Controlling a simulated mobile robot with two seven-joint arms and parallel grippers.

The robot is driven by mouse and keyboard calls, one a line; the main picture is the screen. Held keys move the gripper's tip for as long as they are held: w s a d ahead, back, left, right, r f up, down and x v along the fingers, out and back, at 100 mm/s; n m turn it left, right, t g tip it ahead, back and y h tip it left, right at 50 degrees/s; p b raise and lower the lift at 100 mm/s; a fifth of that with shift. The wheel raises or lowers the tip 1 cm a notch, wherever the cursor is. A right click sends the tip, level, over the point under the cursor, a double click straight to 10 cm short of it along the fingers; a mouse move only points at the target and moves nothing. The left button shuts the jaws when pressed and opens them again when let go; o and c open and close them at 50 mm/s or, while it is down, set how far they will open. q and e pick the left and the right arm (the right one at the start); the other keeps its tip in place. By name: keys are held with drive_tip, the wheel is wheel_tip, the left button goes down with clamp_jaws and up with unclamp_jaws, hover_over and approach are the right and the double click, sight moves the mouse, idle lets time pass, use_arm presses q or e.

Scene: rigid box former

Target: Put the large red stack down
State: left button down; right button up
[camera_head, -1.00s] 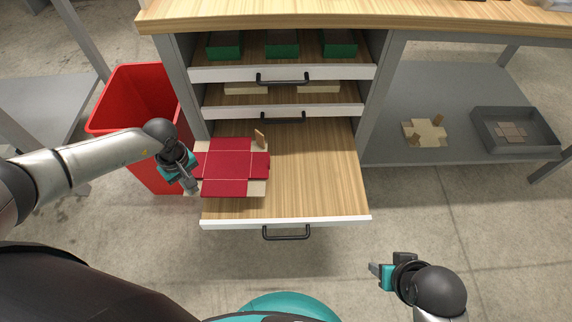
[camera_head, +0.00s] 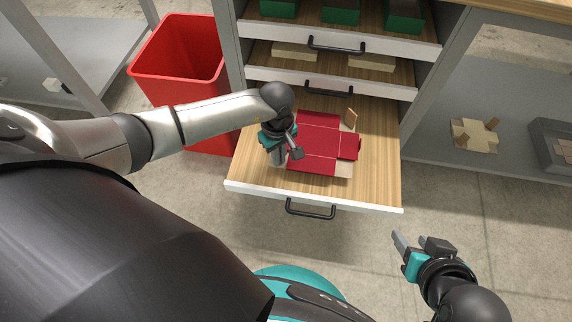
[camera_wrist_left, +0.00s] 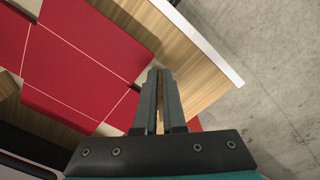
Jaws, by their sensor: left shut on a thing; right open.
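The large red stack (camera_head: 318,138) is a flat, cross-shaped pile of red card with white crease lines. Tan corners show beneath it, and a small tan upright piece (camera_head: 351,118) stands at its far corner. It is in or just above the open bottom drawer; I cannot tell if it touches the drawer floor. My left gripper (camera_head: 297,152) is shut on the stack's left edge. In the left wrist view, the fingers (camera_wrist_left: 159,74) are close together beside the red card (camera_wrist_left: 75,55); the grip itself is partly hidden. My right gripper (camera_head: 409,243) is open and empty, in front of the drawer.
The open bottom drawer (camera_head: 375,185) has bare wood on the right and at the front left. Two drawers above hold green boxes (camera_head: 340,11) and tan pieces (camera_head: 371,62). A red bin (camera_head: 180,55) stands left. A tan block with uprights (camera_head: 473,135) lies on the right shelf.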

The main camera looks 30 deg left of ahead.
sight(286, 165)
use_arm(q)
drive_tip(key=shift+w+d, duration=0.3)
drive_tip(key=shift+d, duration=0.55)
drive_tip(key=shift+f+b, duration=0.9)
drive_tip(key=shift+f, duration=0.2)
drive_tip(key=shift+f+b, duration=0.4)
drive_tip(key=shift+f, duration=0.25)
use_arm(e)
drive_tip(key=w+a+t+y, duration=0.2)
drive_tip(key=w+a+t, duration=0.1)
drive_tip(key=a+t, duration=0.2)
drive_tip(key=shift+a+r+y, duration=0.4)
drive_tip(key=shift+w, duration=0.1)
use_arm(q)
drive_tip(key=shift+f, duration=0.1)
drive_tip(key=c, duration=1)
unclamp_jaws()
use_arm(e)
drive_tip(key=shift+a, duration=0.2)
